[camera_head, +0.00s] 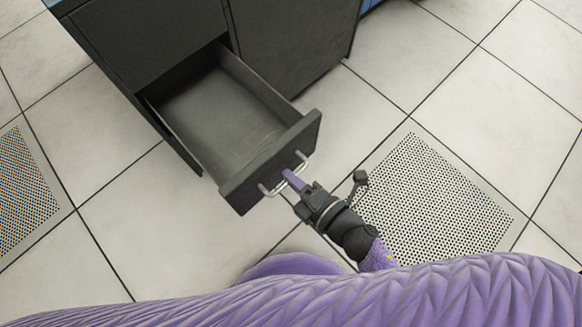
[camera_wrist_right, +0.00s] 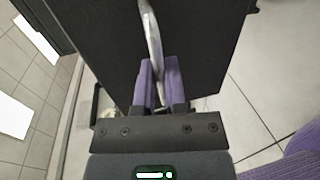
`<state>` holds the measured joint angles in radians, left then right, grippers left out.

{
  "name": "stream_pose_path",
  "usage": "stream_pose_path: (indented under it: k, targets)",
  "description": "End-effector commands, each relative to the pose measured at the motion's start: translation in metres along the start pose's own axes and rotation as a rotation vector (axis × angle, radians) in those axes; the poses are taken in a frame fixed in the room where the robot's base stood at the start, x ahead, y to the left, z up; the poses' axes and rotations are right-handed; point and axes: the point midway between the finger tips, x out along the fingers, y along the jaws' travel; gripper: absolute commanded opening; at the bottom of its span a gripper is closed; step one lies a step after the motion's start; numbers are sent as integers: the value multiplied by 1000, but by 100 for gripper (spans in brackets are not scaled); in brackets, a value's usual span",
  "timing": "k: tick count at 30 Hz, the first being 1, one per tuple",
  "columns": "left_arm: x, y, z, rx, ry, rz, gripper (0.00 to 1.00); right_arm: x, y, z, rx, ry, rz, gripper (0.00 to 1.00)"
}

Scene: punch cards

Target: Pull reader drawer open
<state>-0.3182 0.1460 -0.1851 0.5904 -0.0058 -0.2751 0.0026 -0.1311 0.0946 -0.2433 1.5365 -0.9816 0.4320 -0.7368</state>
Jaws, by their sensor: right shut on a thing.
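The reader drawer (camera_head: 225,125) is dark grey and stands pulled out of the dark cabinet, its empty inside showing. Its front panel (camera_head: 270,165) carries a silver bar handle (camera_head: 301,162). My right gripper (camera_head: 291,180) is shut on the handle near its middle. In the right wrist view the purple fingers (camera_wrist_right: 160,82) close around the handle (camera_wrist_right: 151,35), with the dark drawer front (camera_wrist_right: 205,45) behind them. My left gripper is not in view.
The dark cabinet (camera_head: 150,40) stands at the upper left, with another dark panel (camera_head: 295,40) beside the drawer opening. The tiled floor around the drawer is clear. Perforated floor tiles (camera_head: 440,195) lie at the right and at the left edge.

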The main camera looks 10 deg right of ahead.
Motion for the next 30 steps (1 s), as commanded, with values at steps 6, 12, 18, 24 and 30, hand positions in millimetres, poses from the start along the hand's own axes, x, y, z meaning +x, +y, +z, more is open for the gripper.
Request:
stream_pose_path:
  k: [6, 12, 18, 24, 30]
  targets:
    - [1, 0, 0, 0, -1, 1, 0, -1, -5, -1, 2, -1, -14, 44]
    - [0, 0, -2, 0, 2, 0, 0, 0, -3, 0, 1, -1, -8, 46]
    - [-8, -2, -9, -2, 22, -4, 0, -19, 0, 0, 2, -2, -8, 46]
    - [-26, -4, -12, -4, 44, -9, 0, -70, 2, 0, 0, -2, -10, 46]
    - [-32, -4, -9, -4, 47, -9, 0, -98, -1, 0, 1, 0, -9, 46]
